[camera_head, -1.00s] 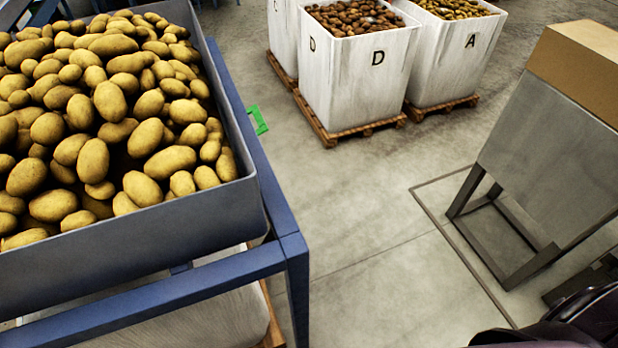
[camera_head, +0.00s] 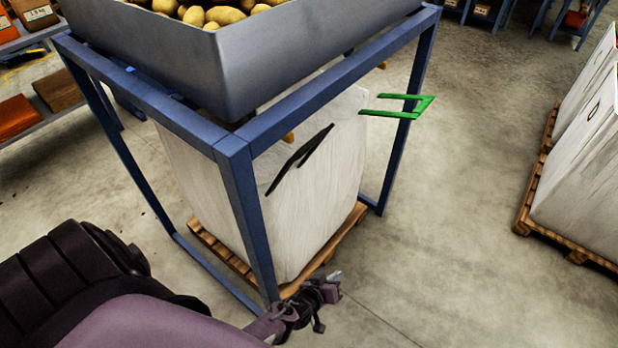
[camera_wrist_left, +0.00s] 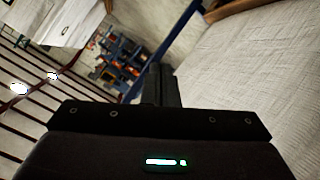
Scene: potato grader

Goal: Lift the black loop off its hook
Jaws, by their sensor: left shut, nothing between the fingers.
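The black loop (camera_head: 300,160) shows in the head view as a dark slanted strap on the near side of the white bag (camera_head: 315,215), under the grader's blue frame. A small orange-yellow piece (camera_head: 288,138) sits just above it, partly behind the frame beam; I cannot tell whether the loop hangs on it. My left gripper (camera_head: 328,288) is low in front of the frame's near post, below the loop and apart from it. In the left wrist view its dark fingers (camera_wrist_left: 160,84) are closed and empty, with the pale bag (camera_wrist_left: 255,80) to the right. My right gripper is out of view.
The blue frame (camera_head: 232,150) carries a grey hopper (camera_head: 240,72) of potatoes. The bag stands on a wooden pallet (camera_head: 340,235). A green loop-like piece (camera_head: 425,104) sticks out at right.

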